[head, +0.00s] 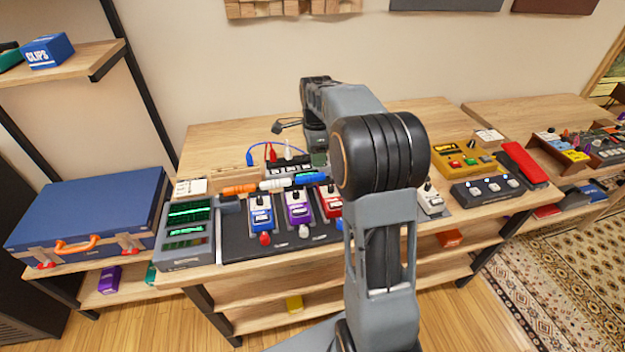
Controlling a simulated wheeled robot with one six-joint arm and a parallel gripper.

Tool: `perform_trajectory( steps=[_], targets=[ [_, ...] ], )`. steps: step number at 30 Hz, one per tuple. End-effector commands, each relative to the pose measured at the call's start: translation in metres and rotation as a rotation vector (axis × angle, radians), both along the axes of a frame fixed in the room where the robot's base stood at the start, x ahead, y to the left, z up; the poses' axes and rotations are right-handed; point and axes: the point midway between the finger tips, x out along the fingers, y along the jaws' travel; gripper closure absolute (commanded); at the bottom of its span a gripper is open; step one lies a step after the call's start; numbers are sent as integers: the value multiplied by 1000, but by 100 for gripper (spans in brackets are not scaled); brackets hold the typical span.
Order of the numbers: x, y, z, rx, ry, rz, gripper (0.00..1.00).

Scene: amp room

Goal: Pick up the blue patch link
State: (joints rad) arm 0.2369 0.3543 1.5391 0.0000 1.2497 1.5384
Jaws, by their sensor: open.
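The blue patch link (311,177) is a short blue piece with pale ends. It lies at the right end of a row with a white link (275,184) and an orange link (240,188), behind the pedals on the table. My gripper (318,157) hangs just behind the blue link, at the end of my arm. It is open, apart from the link as far as I can see. Its fingertips are small and partly hidden by my arm, so the exact gap and height are unclear.
Blue, purple and red pedals (298,208) stand on a dark board in front of the links. A patch box (289,166) with upright plugs and a blue cable is behind them. A green-lit rack unit (187,233) stands left; a yellow box (464,158) stands right.

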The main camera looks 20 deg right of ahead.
Motion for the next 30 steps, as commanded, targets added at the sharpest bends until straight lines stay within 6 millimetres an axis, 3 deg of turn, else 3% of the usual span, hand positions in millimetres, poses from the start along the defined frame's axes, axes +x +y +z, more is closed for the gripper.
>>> perform_trajectory(
  steps=[3,11,21,30],
  targets=[
    [0,1,-17,0,1,2,49],
    [0,1,-33,0,1,4,49],
    [1,1,-74,0,0,4,49],
    [1,1,-82,0,-2,4,49]
  ],
)
